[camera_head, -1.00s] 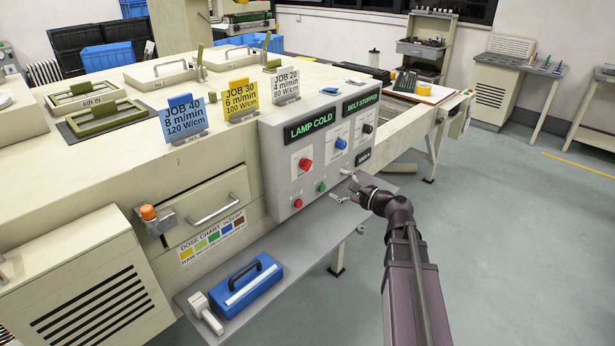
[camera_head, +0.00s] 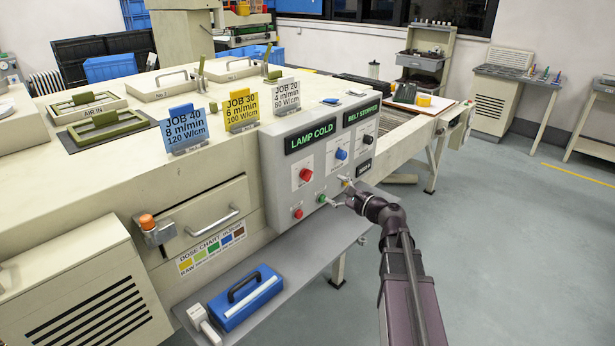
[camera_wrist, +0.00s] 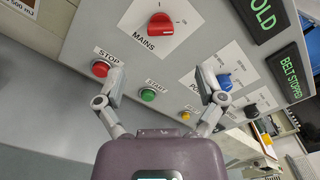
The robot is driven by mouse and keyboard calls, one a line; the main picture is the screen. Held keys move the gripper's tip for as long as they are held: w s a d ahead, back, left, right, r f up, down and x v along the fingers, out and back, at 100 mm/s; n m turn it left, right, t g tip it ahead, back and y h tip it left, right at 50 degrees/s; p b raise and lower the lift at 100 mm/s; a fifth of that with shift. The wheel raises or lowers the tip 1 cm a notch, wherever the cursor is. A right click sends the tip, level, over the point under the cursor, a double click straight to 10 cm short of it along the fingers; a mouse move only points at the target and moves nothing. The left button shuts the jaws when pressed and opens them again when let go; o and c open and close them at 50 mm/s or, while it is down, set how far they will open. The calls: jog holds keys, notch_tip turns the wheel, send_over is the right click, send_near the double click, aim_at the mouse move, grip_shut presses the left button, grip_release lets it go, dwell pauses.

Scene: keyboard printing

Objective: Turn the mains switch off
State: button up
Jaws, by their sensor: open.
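The mains switch is a red rotary knob (camera_wrist: 160,24) on a white plate marked MAINS, at the top of the wrist view. In the head view the red knob (camera_head: 306,174) sits on the grey control panel (camera_head: 278,180), below the LAMP COLD display. My gripper (camera_wrist: 161,68) is open and empty, its fingers spread either side below the knob. In the head view my gripper (camera_head: 335,191) is at the lower right of the knob, apart from it. The left finger overlaps the edge of the red STOP button (camera_wrist: 101,69) in the picture; contact cannot be told.
A green START button (camera_wrist: 148,95) lies between the fingers in the wrist view. A blue knob (camera_wrist: 224,82) and a yellow button (camera_wrist: 251,111) are to the right. A grey shelf (camera_head: 300,258) below the panel carries a blue case (camera_head: 248,297).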

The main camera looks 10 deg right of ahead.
aim_at(309, 176)
jog(key=x, duration=1.1)
jog(key=c, duration=1.1)
